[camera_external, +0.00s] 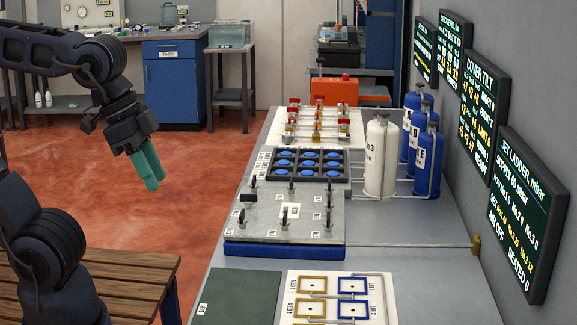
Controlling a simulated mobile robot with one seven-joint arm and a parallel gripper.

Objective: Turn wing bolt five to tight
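A grey plate (265,211) on a blue base (284,249) lies on the long bench. Several dark wing bolts stand on it, such as a back left one (253,183), a back middle one (291,185) and a front left one (241,218). Small white labels lie beside them, too small to read, so I cannot tell which bolt is number five. My gripper (151,182), with teal fingers pointing down, hangs over the floor left of the bench, well apart from the plate. Its fingers look close together; I see no object at them, and their gap is unclear.
Behind the plate are a dark tray of blue round parts (347,166) and a board with red and yellow parts (289,137). A wooden slatted bench (130,275) is at lower left.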

